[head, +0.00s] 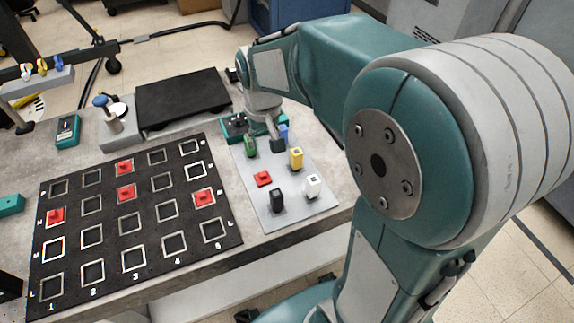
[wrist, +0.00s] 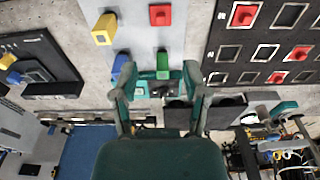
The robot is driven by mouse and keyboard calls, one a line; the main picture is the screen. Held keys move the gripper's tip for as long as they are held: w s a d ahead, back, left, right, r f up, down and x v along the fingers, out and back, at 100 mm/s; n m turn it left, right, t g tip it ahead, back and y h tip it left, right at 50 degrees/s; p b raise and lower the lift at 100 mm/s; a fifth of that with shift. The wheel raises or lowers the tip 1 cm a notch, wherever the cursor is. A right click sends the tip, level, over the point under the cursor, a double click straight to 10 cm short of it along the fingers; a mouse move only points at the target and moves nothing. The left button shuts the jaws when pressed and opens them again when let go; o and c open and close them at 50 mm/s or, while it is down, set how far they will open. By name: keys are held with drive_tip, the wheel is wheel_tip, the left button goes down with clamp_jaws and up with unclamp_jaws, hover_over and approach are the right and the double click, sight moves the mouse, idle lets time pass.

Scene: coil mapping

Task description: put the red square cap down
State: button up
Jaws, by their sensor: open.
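A red square cap (head: 263,179) lies on the grey mat, left of the yellow block. It also shows at the top of the wrist view (wrist: 160,15). More red caps sit on squares of the black grid board, such as one (head: 204,197) near its right side. My gripper (wrist: 160,75) is open, with its two fingers spread. In the wrist view the green block (wrist: 162,63) appears between the fingertips; I cannot tell whether they touch it. In the head view my gripper (head: 276,138) is at the mat's far end, beyond the red cap, and its fingers are partly hidden.
The mat (head: 247,190) also bears a green block (head: 250,147), a blue block (head: 283,131), a yellow block (head: 296,158), a black block (head: 277,199) and a white block (head: 312,186). The black board (head: 110,256) has several empty outlined squares. A dark raised plate (head: 182,98) stands behind.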

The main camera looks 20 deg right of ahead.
drive_tip(key=s+r+t, duration=0.2)
drive_tip(key=s+r, duration=0.1)
drive_tip(key=s, duration=0.5)
drive_tip(key=s+r+t, duration=0.2)
drive_tip(key=s+r, duration=0.2)
drive_tip(key=s, duration=0.5)
drive_tip(key=shift+r, duration=0.15)
